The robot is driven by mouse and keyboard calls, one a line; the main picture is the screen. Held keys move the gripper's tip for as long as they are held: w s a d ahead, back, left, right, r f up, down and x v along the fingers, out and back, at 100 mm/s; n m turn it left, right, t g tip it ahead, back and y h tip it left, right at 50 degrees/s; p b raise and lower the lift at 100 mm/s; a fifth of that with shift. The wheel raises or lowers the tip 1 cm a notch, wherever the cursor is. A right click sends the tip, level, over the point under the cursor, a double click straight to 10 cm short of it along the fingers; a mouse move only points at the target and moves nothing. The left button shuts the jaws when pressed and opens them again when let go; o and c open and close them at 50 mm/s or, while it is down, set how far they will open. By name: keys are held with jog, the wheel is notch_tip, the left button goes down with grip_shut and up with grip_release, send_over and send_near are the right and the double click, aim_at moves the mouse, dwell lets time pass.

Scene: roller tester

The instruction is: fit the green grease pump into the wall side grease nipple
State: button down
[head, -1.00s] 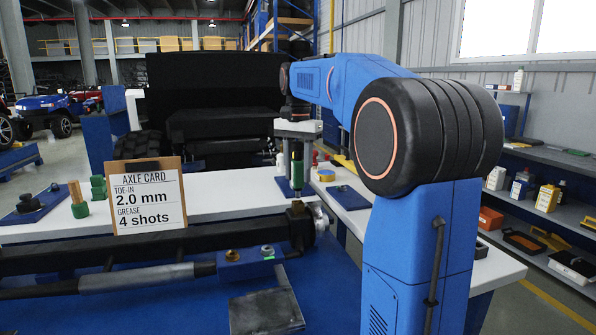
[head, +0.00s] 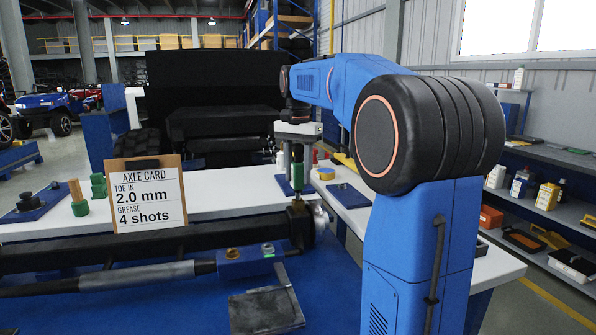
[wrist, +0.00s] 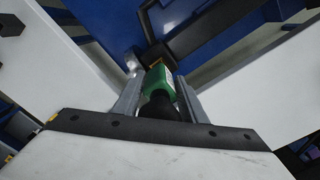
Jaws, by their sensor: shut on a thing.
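My gripper (head: 297,172) points down over the right end of the axle and is shut on the green grease pump (head: 297,180). The pump hangs upright, its lower end close above or at the axle's end knuckle (head: 298,218). In the wrist view the green pump (wrist: 159,84) sits between the two grey fingers (wrist: 158,92), with its black part nearer the camera. A small brass-coloured bit shows at the pump's far end. The nipple itself is too small or hidden to make out, so I cannot tell whether the pump touches it.
An axle card (head: 148,196) stands behind the axle beam (head: 140,245). A blue block (head: 245,262) with two small fittings sits before the beam. A grey plate (head: 266,309) lies on the blue surface. Green-based pieces (head: 79,205) stand on the white bench at left.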

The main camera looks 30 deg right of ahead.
jog(key=shift+f, duration=1.3)
jog(key=c, duration=1)
grip_release()
notch_tip(320, 180, up, 17)
jog(key=shift+r, duration=0.2)
